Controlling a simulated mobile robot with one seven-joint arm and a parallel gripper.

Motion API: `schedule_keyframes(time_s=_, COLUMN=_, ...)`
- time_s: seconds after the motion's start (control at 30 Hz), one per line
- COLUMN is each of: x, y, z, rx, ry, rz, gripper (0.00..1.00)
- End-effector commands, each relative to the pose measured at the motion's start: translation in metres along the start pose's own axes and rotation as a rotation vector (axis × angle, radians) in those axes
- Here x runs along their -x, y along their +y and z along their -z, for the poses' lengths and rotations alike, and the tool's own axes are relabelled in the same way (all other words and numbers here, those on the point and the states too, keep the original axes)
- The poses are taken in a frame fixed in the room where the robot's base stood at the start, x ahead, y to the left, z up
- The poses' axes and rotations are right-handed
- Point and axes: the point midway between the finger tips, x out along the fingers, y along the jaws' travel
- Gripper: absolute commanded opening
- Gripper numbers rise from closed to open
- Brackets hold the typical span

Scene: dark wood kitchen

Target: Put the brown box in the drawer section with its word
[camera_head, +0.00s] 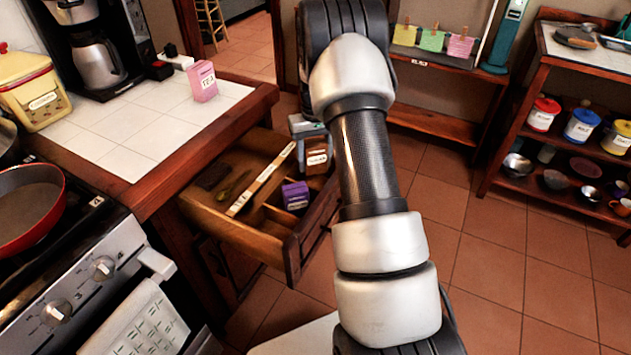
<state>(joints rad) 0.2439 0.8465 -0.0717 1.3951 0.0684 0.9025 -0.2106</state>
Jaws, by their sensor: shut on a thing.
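The brown box (317,158), with a pale label on its front, hangs upright in my gripper (313,138) at the right end of the open wooden drawer (291,256). My gripper is shut on the box from above, and my arm partly hides it. I cannot tell whether the box touches the drawer floor. The drawer has wooden dividers; a long pale strip with small words (262,178) runs along one of them. The words are too small to read. A purple box (295,196) with a label stands in the near section.
A pink box marked TEA (203,82) stands on the tiled counter (130,130) above the drawer. Dark utensils (225,184) lie in the drawer's left section. The stove (75,285) is at lower left. A shelf with jars (583,125) stands right, with open floor before it.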

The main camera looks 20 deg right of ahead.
Motion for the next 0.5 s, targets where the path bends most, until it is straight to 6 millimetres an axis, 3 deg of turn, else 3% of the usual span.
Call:
schedule_keyframes(time_s=0.03, x=-0.011, y=0.0, z=-0.001, rx=0.0, ry=-0.002, rz=0.001, gripper=0.27)
schedule_keyframes(time_s=0.33, x=-0.035, y=0.0, z=0.0, rx=0.0, ry=-0.001, rz=0.001, gripper=0.27)
schedule_keyframes(time_s=0.5, x=-0.063, y=0.0, z=0.0, rx=0.0, ry=-0.002, rz=0.001, gripper=0.27)
